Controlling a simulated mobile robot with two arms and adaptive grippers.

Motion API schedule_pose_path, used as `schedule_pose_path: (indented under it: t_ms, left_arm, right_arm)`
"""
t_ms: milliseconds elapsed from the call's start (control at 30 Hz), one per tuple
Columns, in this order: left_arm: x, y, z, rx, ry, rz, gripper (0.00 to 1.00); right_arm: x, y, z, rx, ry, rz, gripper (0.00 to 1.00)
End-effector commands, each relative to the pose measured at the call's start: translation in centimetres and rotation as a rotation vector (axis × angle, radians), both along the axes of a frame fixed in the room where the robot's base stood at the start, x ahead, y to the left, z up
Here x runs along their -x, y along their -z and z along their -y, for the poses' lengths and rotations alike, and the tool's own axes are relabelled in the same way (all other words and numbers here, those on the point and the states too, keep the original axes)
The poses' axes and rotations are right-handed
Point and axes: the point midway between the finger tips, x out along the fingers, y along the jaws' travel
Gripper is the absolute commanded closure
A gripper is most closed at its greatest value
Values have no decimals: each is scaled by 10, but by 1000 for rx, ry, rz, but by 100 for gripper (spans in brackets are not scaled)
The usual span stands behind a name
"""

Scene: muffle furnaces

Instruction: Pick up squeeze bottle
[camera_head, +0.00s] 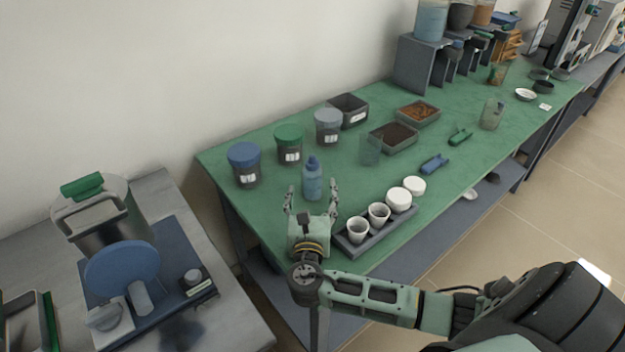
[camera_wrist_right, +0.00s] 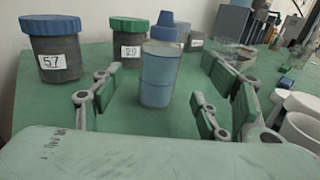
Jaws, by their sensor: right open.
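The squeeze bottle (camera_head: 312,180) is blue with a blue nozzle cap and stands upright on the green table (camera_head: 470,160). It also shows upright in the middle of the right wrist view (camera_wrist_right: 158,72). My right gripper (camera_head: 311,198) is open, with its fingers pointing at the bottle and one on each side of its lower part. In the right wrist view the bottle stands between the spread fingers, apart from the pads. My left gripper is not in view.
Jars with blue (camera_head: 243,165), green (camera_head: 289,145) and grey (camera_head: 328,126) lids stand behind the bottle. A dark tray (camera_head: 372,236) with white cups and lids lies right beside the gripper. A clear beaker (camera_head: 370,149) and soil trays stand further right.

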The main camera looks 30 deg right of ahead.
Motion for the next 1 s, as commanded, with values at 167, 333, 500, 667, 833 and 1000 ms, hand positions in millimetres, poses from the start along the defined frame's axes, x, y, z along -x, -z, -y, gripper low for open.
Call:
schedule_pose_path:
  t_ms: [167,333,500,667,833,1000]
  left_arm:
    - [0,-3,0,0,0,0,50]
    - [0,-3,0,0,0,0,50]
    - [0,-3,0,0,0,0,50]
    - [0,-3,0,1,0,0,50]
    - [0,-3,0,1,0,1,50]
    - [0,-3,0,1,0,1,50]
  right_arm:
    - [-26,-2,19,2,3,1,32]
    - [-39,-1,29,1,2,0,32]
    - [-40,0,29,0,1,0,32]
    - [-40,0,29,0,1,0,39]
    - [-39,0,29,-1,1,-1,54]
    - [-39,0,29,-1,1,-1,69]
